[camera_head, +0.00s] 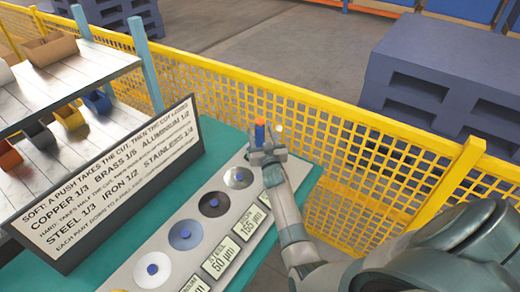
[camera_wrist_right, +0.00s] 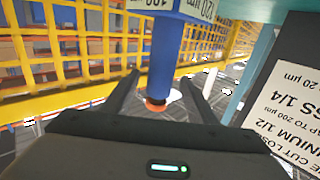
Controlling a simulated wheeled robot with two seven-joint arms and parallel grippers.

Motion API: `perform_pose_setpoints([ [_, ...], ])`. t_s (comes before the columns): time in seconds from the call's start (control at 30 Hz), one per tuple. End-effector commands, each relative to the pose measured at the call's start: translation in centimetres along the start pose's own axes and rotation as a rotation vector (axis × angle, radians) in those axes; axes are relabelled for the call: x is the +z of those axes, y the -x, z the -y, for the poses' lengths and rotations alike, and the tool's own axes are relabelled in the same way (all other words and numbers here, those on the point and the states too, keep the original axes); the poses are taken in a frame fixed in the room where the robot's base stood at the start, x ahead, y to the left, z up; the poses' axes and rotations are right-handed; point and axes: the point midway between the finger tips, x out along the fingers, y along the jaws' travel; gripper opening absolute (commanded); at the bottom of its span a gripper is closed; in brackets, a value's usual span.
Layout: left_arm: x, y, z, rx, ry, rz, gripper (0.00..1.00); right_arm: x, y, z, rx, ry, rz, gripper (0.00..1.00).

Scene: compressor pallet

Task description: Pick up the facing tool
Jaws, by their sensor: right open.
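The facing tool (camera_head: 260,132) looks like a blue upright handle at the far end of the grey tray. In the wrist view, the blue handle (camera_wrist_right: 163,60) has an orange end (camera_wrist_right: 155,104). My right gripper (camera_head: 264,153) is at the tool, with its fingers apart. In the wrist view, the open fingers (camera_wrist_right: 158,98) lie on either side of the handle, with gaps visible. The tool's lower part is hidden behind the gripper in the head view. My left gripper is not in view.
The grey tray (camera_head: 133,270) holds several round discs with blue knobs and labels. A sign (camera_head: 105,185) with cutting rules stands left. Yellow mesh fencing (camera_head: 330,130) runs close behind and right. A shelf (camera_head: 75,75) with bins is at upper left.

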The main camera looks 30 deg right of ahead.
Motion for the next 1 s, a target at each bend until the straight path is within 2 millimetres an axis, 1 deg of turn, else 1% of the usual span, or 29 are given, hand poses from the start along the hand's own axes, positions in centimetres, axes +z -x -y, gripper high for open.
perform_pose_setpoints([
  [0.03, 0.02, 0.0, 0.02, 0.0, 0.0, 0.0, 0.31, 0.0, 0.01, 0.0, 0.0, 0.0, 0.0, 0.53],
  [0.07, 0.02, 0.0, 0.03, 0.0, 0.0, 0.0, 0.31, 0.0, 0.01, 0.0, 0.0, 0.0, 0.0, 0.5],
  [0.1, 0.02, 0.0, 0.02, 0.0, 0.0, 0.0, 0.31, 0.0, 0.01, 0.0, 0.0, 0.0, 0.0, 0.41],
  [0.17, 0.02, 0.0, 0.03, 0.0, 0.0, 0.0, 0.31, 0.0, 0.01, 0.0, 0.0, 0.0, 0.0, 0.26],
  [0.2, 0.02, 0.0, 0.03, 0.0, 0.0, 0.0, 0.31, 0.0, 0.01, 0.0, 0.0, 0.0, 0.0, 0.17],
  [0.27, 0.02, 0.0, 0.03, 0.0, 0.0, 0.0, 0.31, 0.01, 0.02, 0.01, 0.0, 0.0, 0.0, 0.02],
  [0.3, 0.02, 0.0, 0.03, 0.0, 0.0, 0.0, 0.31, 0.0, 0.02, 0.01, 0.0, 0.0, 0.0, 0.0],
  [1.0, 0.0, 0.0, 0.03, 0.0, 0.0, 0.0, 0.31, 0.02, 0.03, 0.03, -0.001, 0.001, 0.0, 0.0],
])
